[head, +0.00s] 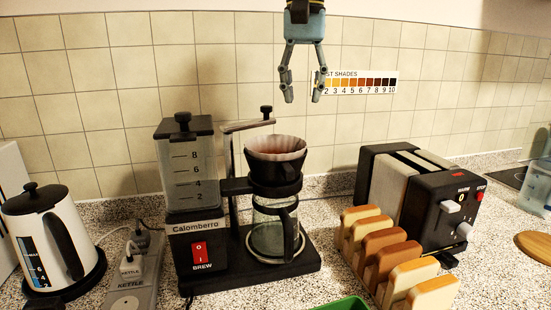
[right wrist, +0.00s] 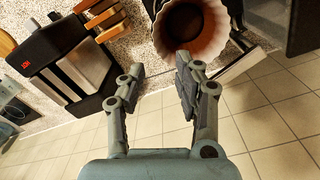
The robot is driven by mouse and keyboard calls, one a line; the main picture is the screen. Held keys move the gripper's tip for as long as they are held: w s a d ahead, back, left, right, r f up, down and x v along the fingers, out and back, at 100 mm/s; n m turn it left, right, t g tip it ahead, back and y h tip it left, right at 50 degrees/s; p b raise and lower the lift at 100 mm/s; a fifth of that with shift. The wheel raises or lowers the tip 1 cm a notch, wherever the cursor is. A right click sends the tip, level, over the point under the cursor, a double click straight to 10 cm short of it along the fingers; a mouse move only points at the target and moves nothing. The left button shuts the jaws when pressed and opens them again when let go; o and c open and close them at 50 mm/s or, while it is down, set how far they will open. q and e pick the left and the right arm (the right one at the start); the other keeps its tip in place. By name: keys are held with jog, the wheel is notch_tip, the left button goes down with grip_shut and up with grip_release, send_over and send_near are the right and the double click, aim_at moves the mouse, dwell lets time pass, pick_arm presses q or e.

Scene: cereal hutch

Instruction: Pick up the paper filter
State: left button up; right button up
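The paper filter (head: 275,142) is a pale, fluted cup sitting in the black filter holder (head: 276,170) of the coffee maker, its scalloped rim showing above the holder's edge. Its inside looks brown. In the right wrist view the filter (right wrist: 192,28) is at the top, beyond the fingertips, partly overlapped by a finger. My right gripper (head: 302,92) is open and empty, pointing down, above and slightly right of the filter in the head view. It also shows open in the right wrist view (right wrist: 160,72). My left gripper is not in view.
The coffee maker (head: 250,275) has a clear water tank (head: 188,165), a thin arm (head: 247,125) beside the filter and a glass carafe (head: 270,225) below. A kettle (head: 45,235) stands left; a toaster (head: 400,200) and toast rack (head: 395,265) stand right. The tiled wall is behind.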

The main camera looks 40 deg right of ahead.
jog(key=f, duration=0.3)
jog(key=shift+s+a+f, duration=0.15)
jog(key=shift+s+f, duration=0.05)
jog(key=shift+f, duration=0.1)
notch_tip(320, 180, down, 6)
jog(key=shift+r+p, duration=0.25)
jog(key=shift+p, duration=1)
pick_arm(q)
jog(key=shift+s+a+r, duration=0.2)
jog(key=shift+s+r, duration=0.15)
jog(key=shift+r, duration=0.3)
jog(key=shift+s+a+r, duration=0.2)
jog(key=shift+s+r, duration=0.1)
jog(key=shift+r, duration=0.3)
pick_arm(e)
jog(key=shift+s, duration=0.1)
grip_shut()
